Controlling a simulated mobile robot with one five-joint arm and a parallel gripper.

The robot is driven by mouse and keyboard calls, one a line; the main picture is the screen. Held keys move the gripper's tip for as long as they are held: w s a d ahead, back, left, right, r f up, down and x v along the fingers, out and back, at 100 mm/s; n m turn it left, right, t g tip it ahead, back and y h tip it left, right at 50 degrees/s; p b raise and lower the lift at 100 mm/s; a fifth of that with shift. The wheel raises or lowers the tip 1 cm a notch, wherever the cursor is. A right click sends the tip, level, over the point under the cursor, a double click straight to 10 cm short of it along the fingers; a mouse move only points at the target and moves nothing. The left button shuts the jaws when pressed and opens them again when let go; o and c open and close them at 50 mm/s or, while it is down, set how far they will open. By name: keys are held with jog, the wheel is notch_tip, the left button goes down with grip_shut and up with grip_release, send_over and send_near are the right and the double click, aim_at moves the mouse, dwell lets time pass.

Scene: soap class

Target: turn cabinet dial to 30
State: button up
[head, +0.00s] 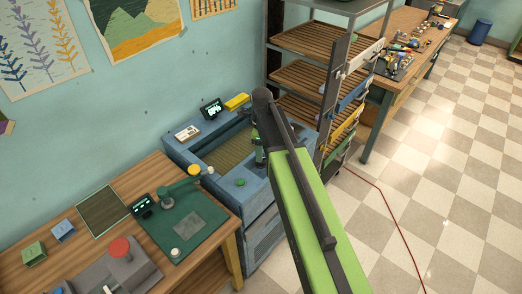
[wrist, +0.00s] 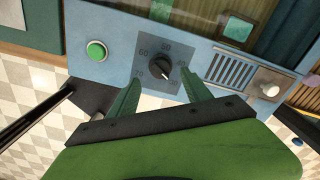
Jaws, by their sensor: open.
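The cabinet dial (wrist: 160,68) is a black round knob on a dark square plate with printed numbers, of which 50, 60 and 70 can be made out. A pale pointer mark shows on the knob, but I cannot read its setting with certainty. The plate sits on the front panel of the blue cabinet (wrist: 105,22). My gripper (wrist: 160,82) is open, with one green finger on either side of the dial; contact with the knob cannot be told. In the head view the blue cabinet (head: 180,152) stands in the middle and my arm hides the dial.
A green button (wrist: 96,50) is left of the dial, and a vent grille (wrist: 232,70) and a pale knob (wrist: 269,89) are right of it. A wooden workbench (head: 60,222) stands left of the cabinet, a shelf rack (head: 300,75) behind right.

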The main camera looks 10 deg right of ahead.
notch_tip(320, 180, up, 13)
jog(key=p, duration=1)
jog(key=shift+f+p, duration=0.2)
jog(key=shift+p, duration=0.2)
jog(key=s+f+n+b, duration=0.1)
jog(key=s+f+b, duration=0.1)
jog(key=f+b, duration=0.2)
jog(key=s+f+n+b, duration=0.1)
jog(key=s+f+b, duration=0.1)
jog(key=f+b, duration=0.2)
jog(key=s+f+n+b, duration=0.1)
jog(key=s+f+b, duration=0.2)
jog(key=f+b, duration=0.1)
jog(key=shift+f+b, duration=0.4)
jog(key=s+f+n+b, duration=0.2)
jog(key=s+n, duration=0.5)
jog(key=n, duration=1.3)
jog(key=shift+s+f+b, duration=0.3)
jog(key=shift+f+b, duration=0.05)
